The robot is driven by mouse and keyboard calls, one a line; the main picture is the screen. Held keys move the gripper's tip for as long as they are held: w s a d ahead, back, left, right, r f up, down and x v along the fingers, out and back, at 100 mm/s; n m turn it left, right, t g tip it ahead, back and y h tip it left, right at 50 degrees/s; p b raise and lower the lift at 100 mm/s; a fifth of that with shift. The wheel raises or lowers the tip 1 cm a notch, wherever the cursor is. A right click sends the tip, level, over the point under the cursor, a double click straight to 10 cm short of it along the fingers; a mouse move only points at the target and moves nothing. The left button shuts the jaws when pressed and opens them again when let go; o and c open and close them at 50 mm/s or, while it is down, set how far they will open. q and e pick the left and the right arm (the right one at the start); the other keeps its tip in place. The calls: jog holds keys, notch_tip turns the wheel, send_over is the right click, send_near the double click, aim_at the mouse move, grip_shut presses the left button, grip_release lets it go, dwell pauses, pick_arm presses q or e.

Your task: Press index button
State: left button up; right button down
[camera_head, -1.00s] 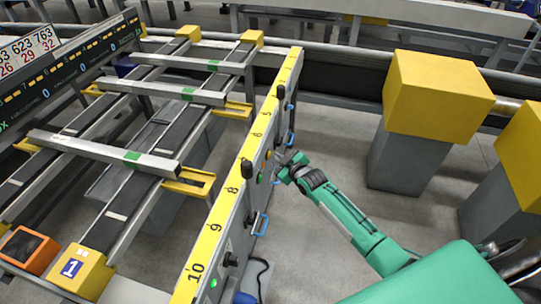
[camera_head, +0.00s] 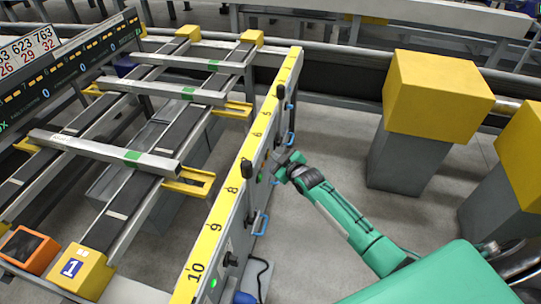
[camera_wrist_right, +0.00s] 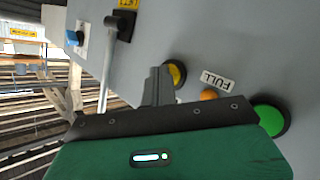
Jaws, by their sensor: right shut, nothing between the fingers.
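The grey side panel (camera_wrist_right: 225,35) of the table carries the buttons. In the right wrist view there is a yellow button (camera_wrist_right: 177,74), a small orange one (camera_wrist_right: 208,95) near a "FULL" label, and a large green one (camera_wrist_right: 270,120). I cannot read which is the index button. My right gripper (camera_head: 279,166) is close to the panel's outer face; its fingers are shut and empty. In the wrist view the shut fingers (camera_wrist_right: 157,86) show just left of the yellow button, overlapping its edge; contact cannot be told. My left gripper is not in view.
A lever (camera_wrist_right: 104,80) and a blue button (camera_wrist_right: 72,38) are left of the fingers. A numbered yellow rail (camera_head: 214,230) tops the panel, with black knobs and blue handles along it. Yellow-topped grey posts (camera_head: 437,92) stand right. Open floor (camera_head: 320,250) lies beside the panel.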

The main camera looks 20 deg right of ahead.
dwell(0.4)
jog(key=shift+s+d+p, duration=0.35)
jog(key=shift+s+d, duration=0.15)
jog(key=shift+d, duration=0.15)
jog(key=s+d, duration=0.1)
jog(key=d, duration=0.1)
jog(key=s+d+p, duration=0.1)
jog(key=s+d, duration=0.1)
dwell(0.4)
dwell(0.6)
